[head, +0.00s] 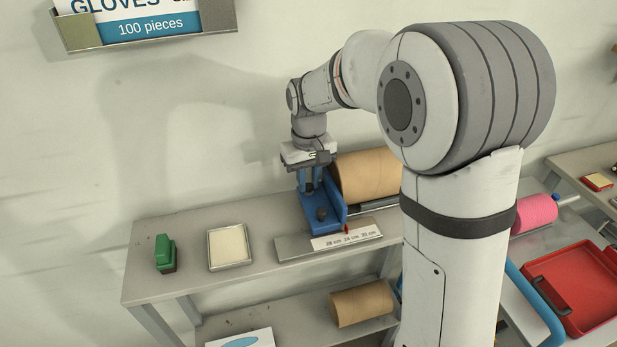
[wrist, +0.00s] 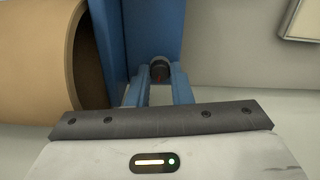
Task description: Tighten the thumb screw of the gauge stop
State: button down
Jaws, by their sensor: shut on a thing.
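The gauge stop (head: 322,222) is a blue block with an upright blue plate. It stands by a ruler plate (head: 345,240) marked 28 cm, 24 cm and 20 cm, with a small red pointer (head: 347,229) at its edge. My gripper (head: 312,190) points down over the stop. In the wrist view its two blue fingers (wrist: 160,80) are shut on the knob, one on each side. The screw's thread is hidden.
A large brown roll (head: 364,175) lies right beside the stop. A cream pad in a tray (head: 229,246) and a green-handled stamp (head: 165,252) stand left on the grey bench (head: 150,225). Another brown roll (head: 361,303) lies on the lower shelf. A red tray (head: 580,285) is at the right.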

aim_at(309, 185)
jog(key=m, duration=0.4)
jog(key=shift+m, duration=0.3)
jog(key=shift+m+p, duration=0.4)
jog(key=shift+m, duration=1.6)
jog(key=c, duration=1.3)
grip_release()
notch_tip(309, 185, up, 8)
jog(key=shift+f, duration=0.1)
